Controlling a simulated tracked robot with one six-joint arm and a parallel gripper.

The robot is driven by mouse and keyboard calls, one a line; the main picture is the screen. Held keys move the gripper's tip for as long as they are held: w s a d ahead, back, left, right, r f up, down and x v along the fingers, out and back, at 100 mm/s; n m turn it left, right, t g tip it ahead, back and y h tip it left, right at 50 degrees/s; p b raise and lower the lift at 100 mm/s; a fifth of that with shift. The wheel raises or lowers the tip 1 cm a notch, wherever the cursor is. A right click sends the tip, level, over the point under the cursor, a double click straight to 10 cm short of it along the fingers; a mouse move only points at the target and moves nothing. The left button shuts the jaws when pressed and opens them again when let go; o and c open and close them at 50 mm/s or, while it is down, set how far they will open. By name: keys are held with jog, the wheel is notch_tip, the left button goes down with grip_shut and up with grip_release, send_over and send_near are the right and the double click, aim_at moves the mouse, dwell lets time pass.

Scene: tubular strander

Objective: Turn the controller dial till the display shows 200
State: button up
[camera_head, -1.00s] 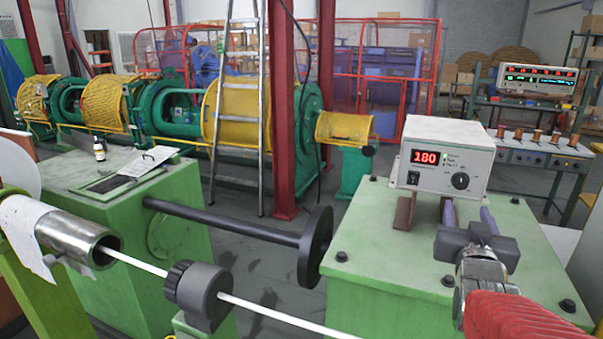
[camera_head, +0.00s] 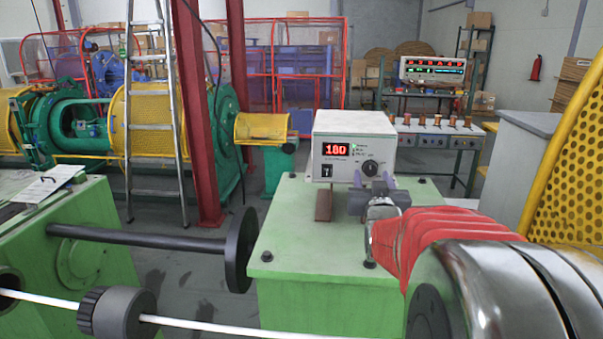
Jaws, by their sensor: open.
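The white controller box (camera_head: 335,128) stands on the green machine block. Its red display (camera_head: 329,149) reads 180. The black round dial (camera_head: 371,168) is on the right of its front face, with a black switch (camera_head: 327,171) at lower left. My gripper (camera_head: 372,177) is open, with its two purple fingers pointing at the controller. In the picture the fingertips lie just below and to either side of the dial. I cannot tell how much depth separates them from it, and I see no contact.
The controller rests on a brown support (camera_head: 324,204) above the green block (camera_head: 285,235). A black flanged shaft (camera_head: 239,250) is to the left. A yellow perforated guard (camera_head: 575,175) is at the right. A bench with spools (camera_head: 437,135) stands behind.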

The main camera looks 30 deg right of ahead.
aim_at(370, 169)
jog(key=shift+x, duration=1.3)
jog(key=shift+c, duration=0.4)
jog(key=c, duration=1)
jog(key=shift+o, duration=0.2)
jog(key=shift+m, duration=1.1)
jog(key=o, duration=1)
jog(key=shift+o, duration=0.2)
